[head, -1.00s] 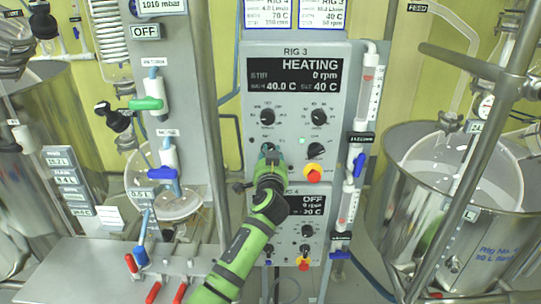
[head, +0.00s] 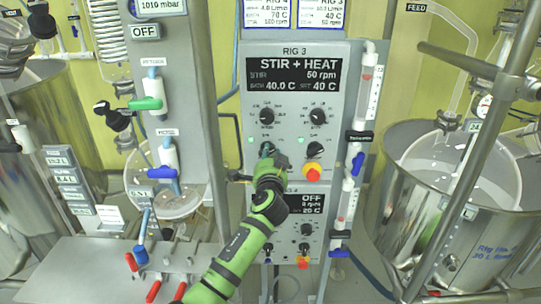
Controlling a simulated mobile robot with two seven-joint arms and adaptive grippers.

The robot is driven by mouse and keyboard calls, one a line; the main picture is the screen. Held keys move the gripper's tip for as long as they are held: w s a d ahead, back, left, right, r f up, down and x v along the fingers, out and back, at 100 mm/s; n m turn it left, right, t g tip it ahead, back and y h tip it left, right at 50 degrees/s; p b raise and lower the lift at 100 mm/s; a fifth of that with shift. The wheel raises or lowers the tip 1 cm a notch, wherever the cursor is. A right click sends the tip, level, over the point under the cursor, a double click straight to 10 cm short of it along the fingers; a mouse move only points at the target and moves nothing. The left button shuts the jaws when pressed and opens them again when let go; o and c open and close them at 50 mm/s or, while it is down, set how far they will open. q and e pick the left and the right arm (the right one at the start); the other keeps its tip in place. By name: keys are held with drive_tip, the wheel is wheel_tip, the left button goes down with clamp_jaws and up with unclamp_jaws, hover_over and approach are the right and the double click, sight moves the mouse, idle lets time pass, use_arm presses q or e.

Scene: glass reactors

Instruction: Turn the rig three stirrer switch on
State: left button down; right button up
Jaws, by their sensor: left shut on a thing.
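The rig three control panel (head: 345,140) is in the middle of the head view, with two upper knobs and two lower knobs. The gripper hides most of that switch. A green lamp (head: 251,140) is lit beside the switch, and another green lamp is lit beside the lower right knob (head: 315,150). My right gripper is not in view.
A red and yellow emergency button (head: 312,172) sits just right of my gripper. The rig four panel (head: 318,208) below reads OFF. A glass tube with blue valves (head: 357,161) runs along the panel's right edge. A large steel vessel (head: 430,230) stands at the right.

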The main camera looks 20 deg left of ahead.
use_arm(q)
drive_tip(key=c, duration=1)
unclamp_jaws()
drive_tip(key=shift+n, duration=0.3)
